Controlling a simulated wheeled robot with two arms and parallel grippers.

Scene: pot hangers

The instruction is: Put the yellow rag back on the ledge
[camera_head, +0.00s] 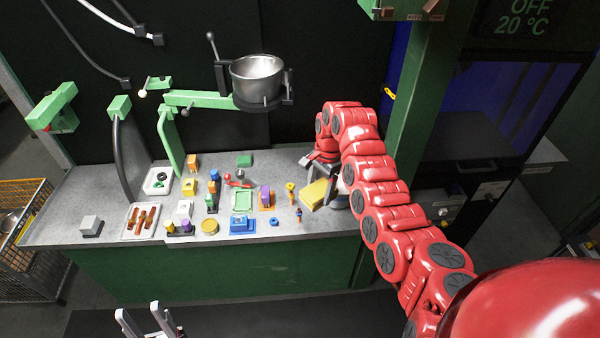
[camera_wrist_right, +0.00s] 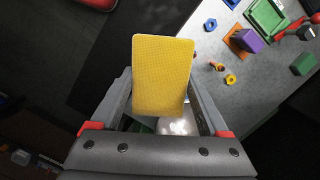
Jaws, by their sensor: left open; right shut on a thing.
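The yellow rag (camera_head: 314,194) is a flat, stiff-looking rectangle at the right end of the grey worktop in the head view. It fills the middle of the right wrist view (camera_wrist_right: 162,75). My right gripper (camera_head: 322,178) is shut on the rag, with one finger on either side of it. Whether the rag touches the worktop is unclear. My left gripper (camera_head: 150,322) is open and empty at the bottom edge of the head view, in front of the worktop. I cannot tell which surface is the ledge; the grey worktop (camera_head: 110,190) is the nearest one.
A shiny round metal thing (camera_wrist_right: 178,126) lies beyond the rag, partly hidden. A metal pot (camera_head: 258,75) hangs on a green arm. A green post (camera_head: 415,120) stands right.

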